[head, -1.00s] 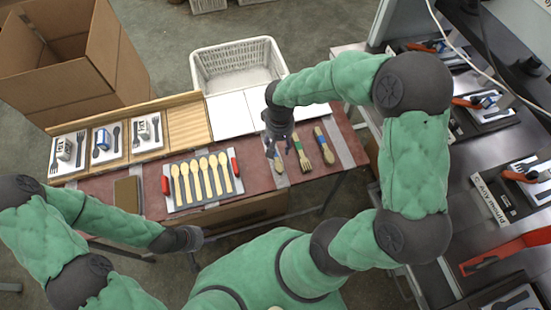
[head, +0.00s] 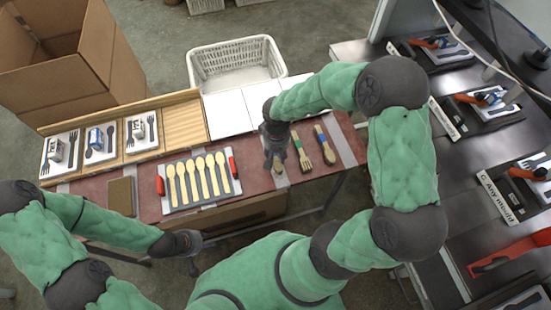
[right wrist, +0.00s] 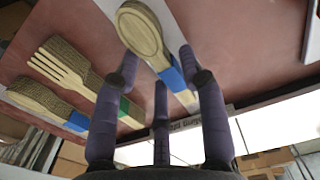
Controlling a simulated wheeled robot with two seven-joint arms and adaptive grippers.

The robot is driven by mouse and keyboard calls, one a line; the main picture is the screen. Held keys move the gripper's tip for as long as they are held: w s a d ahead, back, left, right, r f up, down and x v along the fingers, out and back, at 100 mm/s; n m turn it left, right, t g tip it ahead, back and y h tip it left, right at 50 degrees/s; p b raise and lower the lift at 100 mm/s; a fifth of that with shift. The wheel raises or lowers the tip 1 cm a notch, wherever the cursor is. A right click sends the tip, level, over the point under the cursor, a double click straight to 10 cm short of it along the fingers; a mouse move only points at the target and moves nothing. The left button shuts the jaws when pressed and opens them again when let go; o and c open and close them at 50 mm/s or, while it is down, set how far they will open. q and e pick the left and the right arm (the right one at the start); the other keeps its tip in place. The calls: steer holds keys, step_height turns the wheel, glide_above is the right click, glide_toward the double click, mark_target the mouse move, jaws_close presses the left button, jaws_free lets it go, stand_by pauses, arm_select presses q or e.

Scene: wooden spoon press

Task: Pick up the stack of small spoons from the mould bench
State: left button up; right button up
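A stack of wooden spoons with a blue band (right wrist: 168,62) lies on the bench directly below my right gripper. Its bowl end shows between the fingers in the right wrist view; in the head view the gripper mostly hides the stack (head: 279,168). My right gripper (head: 274,160) points down with its fingers spread and empty; the fingers (right wrist: 160,95) look close to the stack, but contact cannot be told. My left gripper (head: 193,262) hangs in front of the bench, away from the stacks; its fingers are too small to judge.
A green-banded fork stack (head: 301,152) and another blue-banded stack (head: 324,145) lie to the right on the red bench top (head: 250,180). A mould with several spoons (head: 203,207) lies left. White trays (head: 232,117) and a white basket (head: 238,65) are behind.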

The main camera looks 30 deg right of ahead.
steer(key=c, duration=0.5)
